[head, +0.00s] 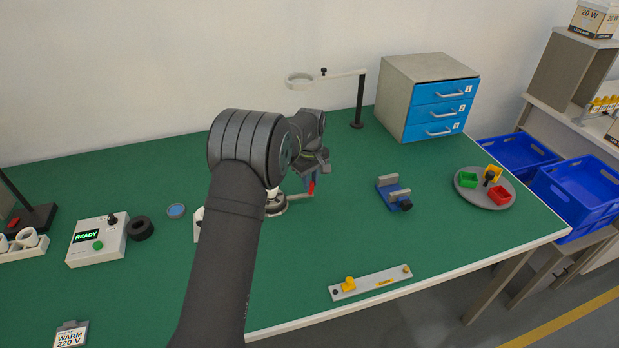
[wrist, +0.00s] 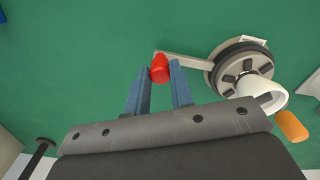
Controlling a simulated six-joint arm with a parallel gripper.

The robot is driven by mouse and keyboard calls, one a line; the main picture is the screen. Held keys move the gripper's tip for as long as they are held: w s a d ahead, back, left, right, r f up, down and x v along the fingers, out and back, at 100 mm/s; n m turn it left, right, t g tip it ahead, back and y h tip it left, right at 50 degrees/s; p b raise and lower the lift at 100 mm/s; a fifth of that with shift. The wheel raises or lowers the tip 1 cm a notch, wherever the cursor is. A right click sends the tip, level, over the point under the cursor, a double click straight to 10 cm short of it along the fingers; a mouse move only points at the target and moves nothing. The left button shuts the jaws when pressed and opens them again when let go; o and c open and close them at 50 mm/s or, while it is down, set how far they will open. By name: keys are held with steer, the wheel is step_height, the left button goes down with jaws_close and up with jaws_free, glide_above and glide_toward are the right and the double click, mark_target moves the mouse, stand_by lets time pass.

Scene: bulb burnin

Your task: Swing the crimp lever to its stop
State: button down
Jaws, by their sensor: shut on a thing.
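The crimp lever (wrist: 190,61) is a flat pale arm that sticks out from a round grey crimping base (wrist: 226,60). A red knob (wrist: 159,69) sits at the lever's free end. My gripper (wrist: 163,72) has its two blue fingers shut on the red knob. A white bulb part (wrist: 262,92) shows at the base, and an orange piece (wrist: 291,126) lies beside it. In the head view the red knob (head: 311,187) shows below my gripper, and my arm hides part of the crimping base (head: 273,207).
A blue clamp fixture (head: 394,193) and a grey turntable with coloured bins (head: 465,194) stand to the right. A slide rail (head: 370,283) lies near the front edge. A box reading READY (head: 97,241) stands at left. A magnifier stand (head: 358,105) is behind.

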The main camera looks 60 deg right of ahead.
steer(key=s+a+m, duration=0.1)
steer(key=a+m, duration=0.1)
steer(key=s+a+m, duration=0.1)
steer(key=a+m, duration=0.1)
steer(key=s+a+m, duration=0.1)
steer(key=a+m, duration=0.1)
steer(key=shift+a+m, duration=1.8)
steer(key=shift+a, duration=0.1)
steer(key=c, duration=1.3)
jaws_free()
steer(key=shift+o, duration=0.2)
step_height(320, 180, up, 17)
steer(key=shift+r, duration=0.2)
steer(key=shift+f, duration=0.15)
step_height(320, 180, down, 17)
steer(key=shift+f, duration=0.1)
